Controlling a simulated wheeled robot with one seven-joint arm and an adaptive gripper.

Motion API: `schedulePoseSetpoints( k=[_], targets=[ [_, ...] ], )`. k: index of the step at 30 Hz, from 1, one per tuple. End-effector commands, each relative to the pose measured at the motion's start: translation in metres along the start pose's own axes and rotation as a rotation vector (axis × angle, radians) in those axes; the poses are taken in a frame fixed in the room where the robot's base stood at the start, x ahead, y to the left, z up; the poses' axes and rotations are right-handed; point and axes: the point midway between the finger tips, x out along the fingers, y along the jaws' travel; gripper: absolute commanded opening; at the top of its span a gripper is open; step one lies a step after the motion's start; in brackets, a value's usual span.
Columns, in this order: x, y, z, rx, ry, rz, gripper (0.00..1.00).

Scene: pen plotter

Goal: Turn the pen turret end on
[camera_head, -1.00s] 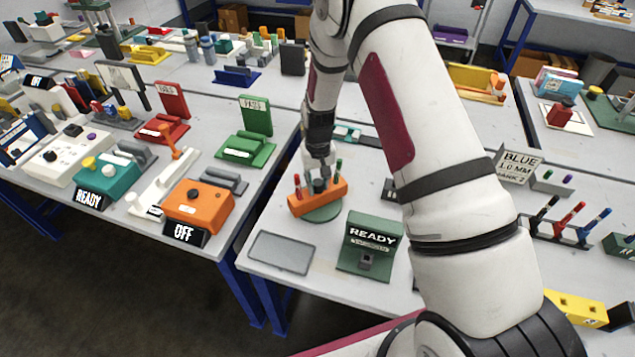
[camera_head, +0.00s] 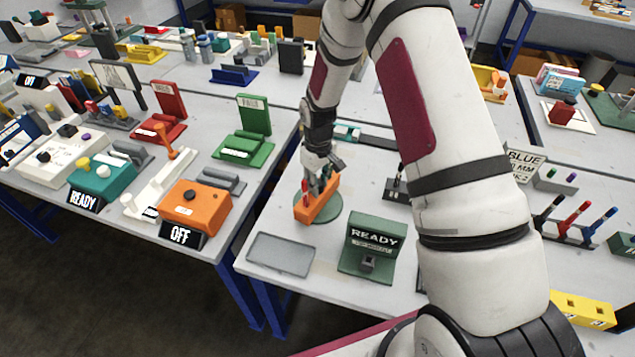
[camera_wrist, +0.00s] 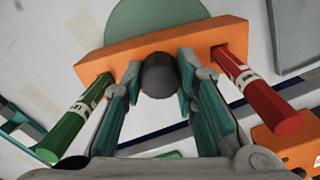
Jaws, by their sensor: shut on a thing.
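The pen turret is an orange block (camera_head: 317,206) on a round green base (camera_head: 329,212), standing on the table in the head view. It lies at a slant, its near end toward the lower left. In the wrist view the orange block (camera_wrist: 215,38) spans the picture over the green disc (camera_wrist: 150,14). A green pen (camera_wrist: 82,122) stands at its left end and a red pen (camera_wrist: 258,92) at its right. My gripper (camera_wrist: 158,80) is shut on the dark round knob (camera_wrist: 160,76) at the block's middle, pointing down from above.
A flat grey tray (camera_head: 282,255) and a green READY stand (camera_head: 370,245) are in front of the turret. An orange OFF box (camera_head: 195,208) is on the table to the left. A dark pen holder (camera_head: 396,190) stands to the right.

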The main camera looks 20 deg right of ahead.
Motion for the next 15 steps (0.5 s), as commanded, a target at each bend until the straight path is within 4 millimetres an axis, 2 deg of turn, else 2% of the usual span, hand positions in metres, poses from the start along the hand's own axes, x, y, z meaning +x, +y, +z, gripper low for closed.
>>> schedulePoseSetpoints(
  k=[15],
  targets=[
    [0.0003,0.0001,0.0002,-0.193,0.0,-0.001,0.0]
  ],
)
